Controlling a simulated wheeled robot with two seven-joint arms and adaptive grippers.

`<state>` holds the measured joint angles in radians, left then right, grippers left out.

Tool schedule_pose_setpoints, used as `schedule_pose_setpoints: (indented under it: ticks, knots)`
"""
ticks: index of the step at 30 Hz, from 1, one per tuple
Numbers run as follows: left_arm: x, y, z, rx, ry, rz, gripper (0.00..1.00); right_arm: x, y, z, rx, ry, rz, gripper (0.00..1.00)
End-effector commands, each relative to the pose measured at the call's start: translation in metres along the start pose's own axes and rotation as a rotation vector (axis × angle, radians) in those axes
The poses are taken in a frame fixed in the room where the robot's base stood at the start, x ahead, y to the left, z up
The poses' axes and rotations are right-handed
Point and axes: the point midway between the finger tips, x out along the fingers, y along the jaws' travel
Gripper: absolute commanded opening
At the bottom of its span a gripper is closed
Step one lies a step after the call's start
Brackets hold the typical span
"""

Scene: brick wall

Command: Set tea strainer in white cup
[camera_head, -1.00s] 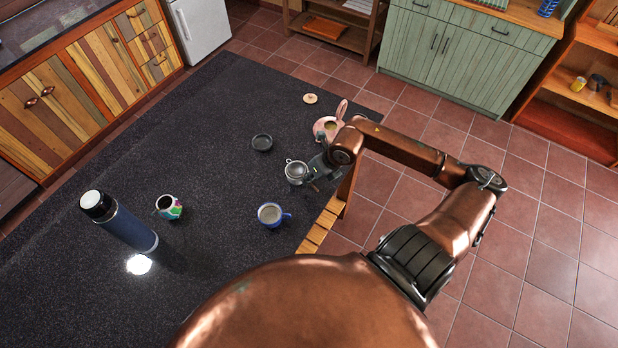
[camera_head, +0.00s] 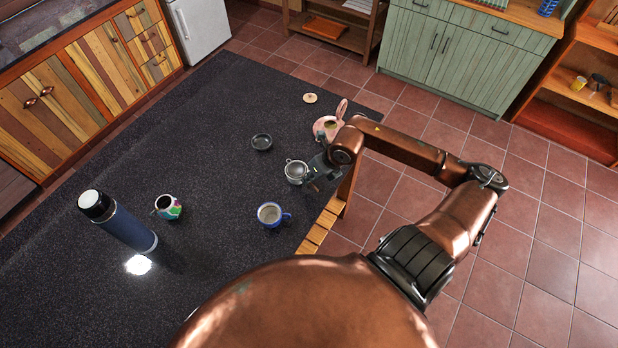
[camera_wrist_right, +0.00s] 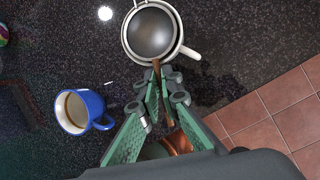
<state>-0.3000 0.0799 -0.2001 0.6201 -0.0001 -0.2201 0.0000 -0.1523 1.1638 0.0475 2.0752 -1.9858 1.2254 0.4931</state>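The tea strainer (camera_wrist_right: 152,32) is a grey mesh bowl in the mouth of the white cup (camera_wrist_right: 190,52); whether it rests fully on the rim is hard to tell. Its brown handle (camera_wrist_right: 156,68) points toward my right gripper (camera_wrist_right: 158,85). The fingers stand on both sides of the handle and look slightly apart. In the head view, the strainer (camera_head: 296,170) and cup are near the table's right edge, with my right gripper (camera_head: 316,180) just right of them. My left gripper is out of view.
A blue mug (camera_head: 270,214) stands close in front of the cup.

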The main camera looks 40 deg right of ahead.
Motion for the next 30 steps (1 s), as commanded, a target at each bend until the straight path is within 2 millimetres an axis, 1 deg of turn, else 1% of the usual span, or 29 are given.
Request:
schedule_pose_setpoints:
  ticks: [1,2,3,10,11,20,23,25,30]
  knots:
    - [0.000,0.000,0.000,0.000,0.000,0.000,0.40,0.000,0.000,0.000,0.000,0.000,0.000,0.00]
    - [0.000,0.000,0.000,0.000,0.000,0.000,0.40,0.000,0.000,0.000,0.000,0.000,0.000,0.05]
    - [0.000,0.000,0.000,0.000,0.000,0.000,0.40,0.000,0.000,0.000,0.000,0.000,0.000,0.08]
    - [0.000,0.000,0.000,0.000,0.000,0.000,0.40,0.000,0.000,0.000,0.000,0.000,0.001,0.24]
    - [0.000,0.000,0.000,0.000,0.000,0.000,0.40,0.000,0.000,0.000,0.000,0.000,0.000,0.25]
    - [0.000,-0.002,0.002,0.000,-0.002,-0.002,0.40,-0.002,0.000,0.000,0.000,0.000,0.000,0.25]
    - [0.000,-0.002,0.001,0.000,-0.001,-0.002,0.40,-0.011,-0.001,-0.001,0.000,0.001,-0.001,0.25]
    - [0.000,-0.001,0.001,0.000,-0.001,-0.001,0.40,-0.021,-0.001,0.000,-0.001,0.000,-0.003,0.25]
    - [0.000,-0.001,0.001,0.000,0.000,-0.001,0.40,-0.057,-0.001,-0.001,-0.001,0.001,-0.003,0.25]
